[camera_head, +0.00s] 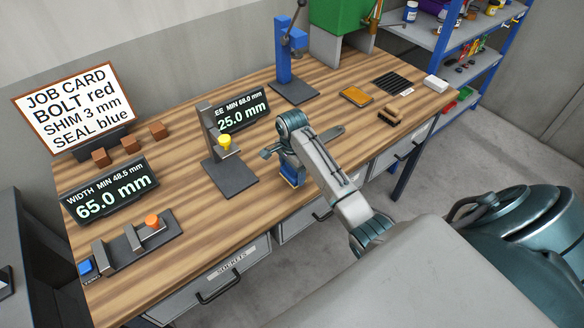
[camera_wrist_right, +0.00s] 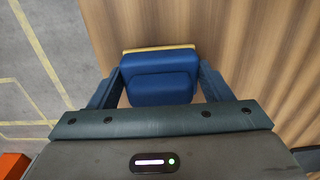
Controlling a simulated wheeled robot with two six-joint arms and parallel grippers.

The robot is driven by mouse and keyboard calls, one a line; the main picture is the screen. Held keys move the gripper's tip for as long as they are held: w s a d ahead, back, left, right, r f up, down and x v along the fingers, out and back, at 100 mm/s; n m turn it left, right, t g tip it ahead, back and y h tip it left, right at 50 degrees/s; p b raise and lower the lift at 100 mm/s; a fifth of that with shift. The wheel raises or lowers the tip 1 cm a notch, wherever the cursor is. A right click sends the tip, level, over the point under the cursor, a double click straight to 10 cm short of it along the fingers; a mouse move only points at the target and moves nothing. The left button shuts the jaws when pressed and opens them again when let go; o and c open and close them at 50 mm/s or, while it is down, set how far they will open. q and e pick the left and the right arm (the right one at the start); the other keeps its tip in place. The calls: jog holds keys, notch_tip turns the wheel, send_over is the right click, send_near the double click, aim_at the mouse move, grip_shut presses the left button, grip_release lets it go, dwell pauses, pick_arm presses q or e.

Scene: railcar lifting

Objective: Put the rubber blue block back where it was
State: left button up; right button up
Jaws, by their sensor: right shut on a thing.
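The blue block (camera_wrist_right: 160,88) is held between both fingers of my right gripper (camera_wrist_right: 160,75) in the right wrist view, with a thin tan strip along its far edge. In the head view my right gripper (camera_head: 290,176) points down at the front edge of the wooden workbench (camera_head: 225,215), with a little blue of the block (camera_head: 293,181) showing below the wrist. I cannot tell whether the block touches the bench top. My left gripper is not in view.
A gauge stand with a yellow knob (camera_head: 224,143) stands left of my right gripper. A blue press (camera_head: 286,60) is behind. A brush (camera_head: 390,114) and an orange tray (camera_head: 356,96) lie to the right. A gauge with an orange knob (camera_head: 152,221) is front left.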

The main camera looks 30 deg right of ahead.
jog(key=shift+f, duration=0.3)
jog(key=shift+f, duration=0.1)
jog(key=o, duration=1)
